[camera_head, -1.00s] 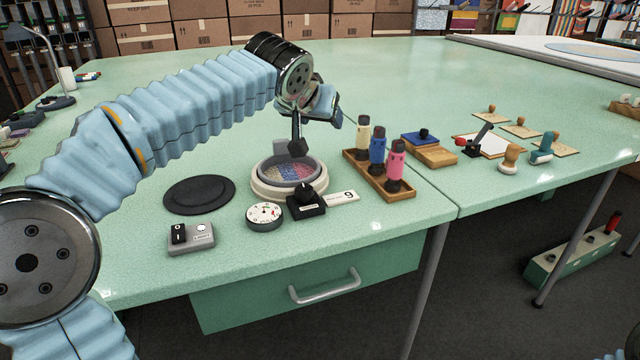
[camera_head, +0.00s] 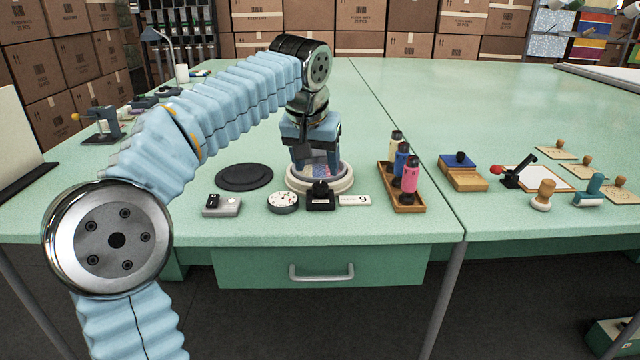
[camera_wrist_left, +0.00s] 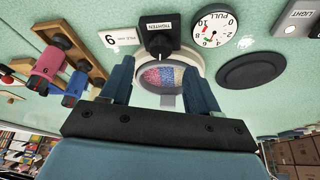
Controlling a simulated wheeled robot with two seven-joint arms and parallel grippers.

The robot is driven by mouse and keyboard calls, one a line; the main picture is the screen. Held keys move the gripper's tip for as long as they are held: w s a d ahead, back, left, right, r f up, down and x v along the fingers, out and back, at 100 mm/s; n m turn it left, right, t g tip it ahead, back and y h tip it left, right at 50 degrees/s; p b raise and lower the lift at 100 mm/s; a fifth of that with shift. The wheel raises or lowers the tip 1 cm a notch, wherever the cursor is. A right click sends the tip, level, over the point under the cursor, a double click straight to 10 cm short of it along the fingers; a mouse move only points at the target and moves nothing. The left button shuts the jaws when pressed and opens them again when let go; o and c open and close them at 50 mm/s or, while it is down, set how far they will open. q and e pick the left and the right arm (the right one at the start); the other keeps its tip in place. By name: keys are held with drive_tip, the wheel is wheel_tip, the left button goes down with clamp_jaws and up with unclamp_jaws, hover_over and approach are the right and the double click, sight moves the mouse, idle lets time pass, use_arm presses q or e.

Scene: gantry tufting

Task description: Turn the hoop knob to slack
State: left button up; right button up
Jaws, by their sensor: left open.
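The hoop knob is a black knob (camera_head: 320,187) on a black block at the table's front. It also shows in the left wrist view (camera_wrist_left: 159,45), beside a label reading TIGHTEN. Behind it stands the hoop, a pale round ring (camera_head: 340,185) with patterned cloth inside. My left gripper (camera_head: 316,162) points down over the hoop, open and empty, behind the knob and apart from it. In the left wrist view its two fingers (camera_wrist_left: 159,72) frame the cloth, with the knob beyond their tips. My right gripper is out of view.
A pull dial (camera_head: 283,201) and a light switch box (camera_head: 222,206) stand left of the knob. A black disc (camera_head: 244,177) lies left of the hoop; a wooden tray (camera_head: 408,208) with coloured bottles stands right.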

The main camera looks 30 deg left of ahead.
sight(320, 184)
use_arm(q)
drive_tip(key=x, duration=0.6)
drive_tip(key=shift+w+a, duration=0.1)
drive_tip(key=c, duration=1)
drive_tip(key=shift+c, duration=0.2)
